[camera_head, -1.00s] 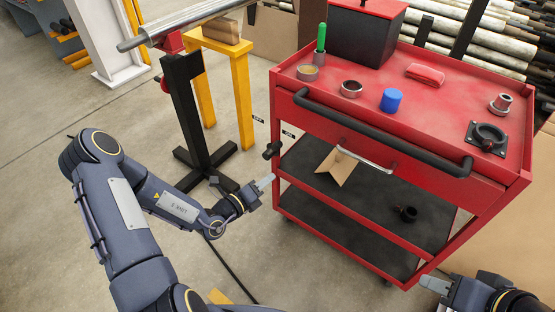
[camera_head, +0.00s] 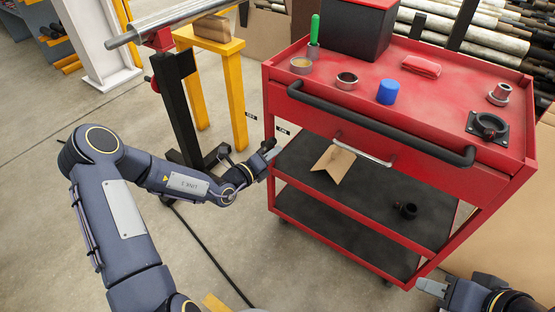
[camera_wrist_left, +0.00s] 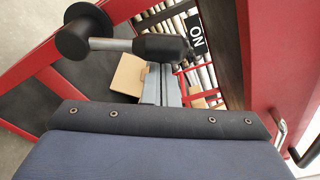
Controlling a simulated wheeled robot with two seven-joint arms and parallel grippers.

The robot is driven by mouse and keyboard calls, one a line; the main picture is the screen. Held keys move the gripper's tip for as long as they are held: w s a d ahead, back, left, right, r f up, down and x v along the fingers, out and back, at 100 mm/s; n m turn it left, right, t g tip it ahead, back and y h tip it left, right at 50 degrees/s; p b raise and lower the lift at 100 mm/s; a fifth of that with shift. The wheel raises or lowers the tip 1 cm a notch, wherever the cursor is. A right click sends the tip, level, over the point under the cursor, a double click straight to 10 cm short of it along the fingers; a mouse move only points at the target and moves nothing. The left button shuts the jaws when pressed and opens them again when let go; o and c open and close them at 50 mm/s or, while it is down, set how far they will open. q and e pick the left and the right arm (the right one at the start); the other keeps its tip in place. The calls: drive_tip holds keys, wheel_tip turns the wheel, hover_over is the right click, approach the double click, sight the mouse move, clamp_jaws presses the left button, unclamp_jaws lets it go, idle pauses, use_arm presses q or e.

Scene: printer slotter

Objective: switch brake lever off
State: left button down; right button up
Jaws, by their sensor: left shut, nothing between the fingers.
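The brake lever is at the red cart's front left post. In the left wrist view it has a round black knob (camera_wrist_left: 86,31), a metal rod and a black hub (camera_wrist_left: 160,47). A black "ON" label (camera_wrist_left: 195,33) is beside the hub, and the knob is on the hub's other side. My left gripper (camera_head: 271,154) is shut and empty at the lever. In the left wrist view its grey fingers (camera_wrist_left: 161,82) reach up to the hub; I cannot tell whether they touch it. My right gripper (camera_head: 432,287) is at the bottom right, away from the lever; its jaw opening is unclear.
The red cart (camera_head: 440,162) carries rings, a blue cap (camera_head: 387,92) and a black toolbox (camera_head: 345,35) on top. A cardboard piece (camera_head: 334,163) lies on its middle shelf.

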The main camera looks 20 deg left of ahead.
use_arm(q)
drive_tip(key=shift+s, duration=0.1)
drive_tip(key=shift+r, duration=0.1)
drive_tip(key=shift+a+r+n+p, duration=0.2)
drive_tip(key=shift+n+p, duration=0.2)
drive_tip(key=shift+p, duration=0.3)
